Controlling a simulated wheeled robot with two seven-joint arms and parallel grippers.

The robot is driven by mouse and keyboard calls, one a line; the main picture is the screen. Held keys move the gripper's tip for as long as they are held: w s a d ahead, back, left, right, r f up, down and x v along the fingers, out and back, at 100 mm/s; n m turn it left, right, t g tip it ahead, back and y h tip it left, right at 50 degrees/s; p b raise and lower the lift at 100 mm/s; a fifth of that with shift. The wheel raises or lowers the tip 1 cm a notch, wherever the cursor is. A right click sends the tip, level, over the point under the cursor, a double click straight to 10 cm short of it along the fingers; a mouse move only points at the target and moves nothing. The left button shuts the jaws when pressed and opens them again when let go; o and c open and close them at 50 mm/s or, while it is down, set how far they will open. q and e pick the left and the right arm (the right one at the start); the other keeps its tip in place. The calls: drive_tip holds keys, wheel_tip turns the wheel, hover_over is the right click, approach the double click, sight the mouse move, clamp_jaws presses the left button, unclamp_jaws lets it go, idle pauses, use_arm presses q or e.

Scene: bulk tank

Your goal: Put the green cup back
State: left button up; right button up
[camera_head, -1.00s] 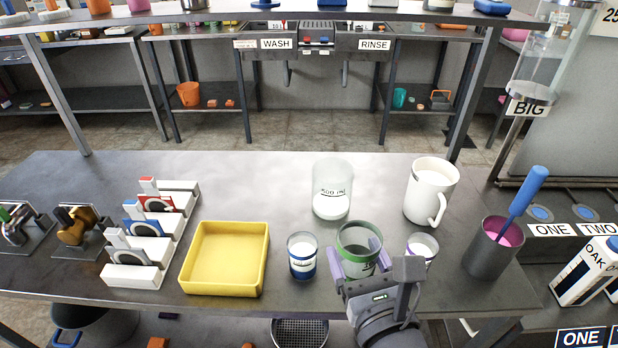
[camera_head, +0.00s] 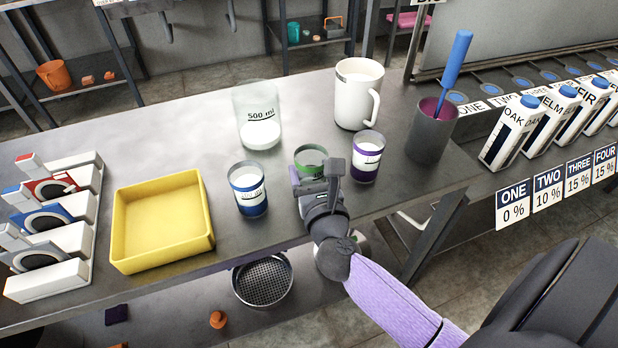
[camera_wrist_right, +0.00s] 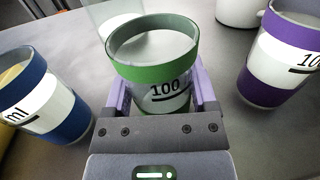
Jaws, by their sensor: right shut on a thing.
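The green cup (camera_head: 310,160) is a clear cup with a green rim band and a "100" mark. It stands upright between the blue-banded cup and the purple-banded cup, near the front of the table. It fills the middle of the right wrist view (camera_wrist_right: 155,70). My right gripper (camera_head: 317,180) is shut on it, one finger on each side. Whether its base touches the table is hard to tell, as my gripper hides its lower part. My left gripper is not in view.
The blue-banded cup (camera_head: 248,190) is close on the left, the purple-banded cup (camera_head: 367,157) close on the right. Behind stand a 500 ml beaker (camera_head: 258,115) and a white mug (camera_head: 358,95). A yellow tray (camera_head: 162,220) is further left; a dark pot (camera_head: 432,130) is right.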

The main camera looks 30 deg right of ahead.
drive_tip(key=o, duration=1.3)
drive_tip(key=shift+c, duration=0.2)
drive_tip(key=shift+s+r, duration=0.15)
drive_tip(key=shift+r, duration=0.05)
drive_tip(key=v, duration=1.1)
drive_tip(key=shift+s+b, duration=0.3)
drive_tip(key=shift+s, duration=0.05)
